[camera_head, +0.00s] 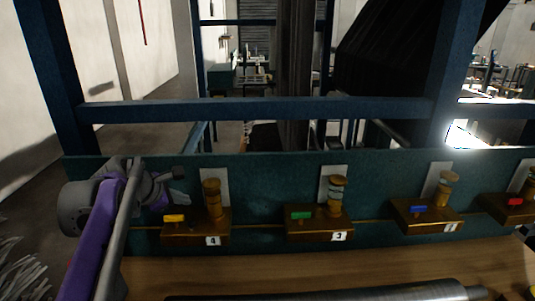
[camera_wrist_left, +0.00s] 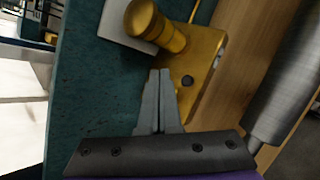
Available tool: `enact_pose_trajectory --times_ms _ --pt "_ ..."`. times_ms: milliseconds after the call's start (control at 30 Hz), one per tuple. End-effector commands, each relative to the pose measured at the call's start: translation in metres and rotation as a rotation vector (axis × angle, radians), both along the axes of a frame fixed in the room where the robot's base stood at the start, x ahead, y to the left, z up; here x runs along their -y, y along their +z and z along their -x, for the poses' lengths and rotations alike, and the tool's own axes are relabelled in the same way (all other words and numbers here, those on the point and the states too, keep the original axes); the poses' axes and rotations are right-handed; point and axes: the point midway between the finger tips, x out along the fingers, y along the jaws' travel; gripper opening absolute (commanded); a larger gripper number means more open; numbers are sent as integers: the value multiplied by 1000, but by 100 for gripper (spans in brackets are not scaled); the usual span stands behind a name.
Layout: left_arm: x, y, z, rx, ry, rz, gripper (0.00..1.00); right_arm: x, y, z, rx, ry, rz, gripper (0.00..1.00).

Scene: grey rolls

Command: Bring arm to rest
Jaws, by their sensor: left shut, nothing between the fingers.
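My left gripper (camera_head: 180,199) comes in from the left on a purple and grey arm. It is beside the leftmost brass unit (camera_head: 195,229), which carries a yellow button (camera_head: 174,218) and a number 4 plate. In the left wrist view its two grey fingers (camera_wrist_left: 160,80) are together and empty, pointing at the brass base (camera_wrist_left: 203,62) and its round brass knob (camera_wrist_left: 150,22). I cannot tell whether the fingertips touch the base. My right gripper is in neither view.
Along the teal panel (camera_head: 270,171) sit more brass units with green (camera_head: 301,215), blue (camera_head: 418,209) and red (camera_head: 515,202) buttons. A grey metal roll (camera_head: 390,291) lies at the front by the wooden surface (camera_head: 270,270). Dark blue frame beams (camera_head: 270,108) stand behind.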

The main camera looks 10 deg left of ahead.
Motion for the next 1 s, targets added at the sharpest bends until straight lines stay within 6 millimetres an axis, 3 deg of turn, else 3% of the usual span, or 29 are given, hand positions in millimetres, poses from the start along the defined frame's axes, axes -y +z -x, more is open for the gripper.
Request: enact_pose_trajectory --times_ms 167,267,400,600,700,800,1000 --pt "43 -27 33 -22 -230 -197 0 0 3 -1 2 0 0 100" --pt "82 -62 77 -37 -509 -433 0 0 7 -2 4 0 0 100" --pt "127 -123 153 -46 -963 -793 0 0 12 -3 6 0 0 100" --pt "152 -196 241 -35 -1489 -1183 0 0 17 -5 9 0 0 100" --pt "154 -217 264 -31 -1645 -1292 0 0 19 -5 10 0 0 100" --pt "154 -228 276 -29 -1722 -1346 0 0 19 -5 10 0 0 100" --pt "154 -230 278 -29 -1742 -1359 0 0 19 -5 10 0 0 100"
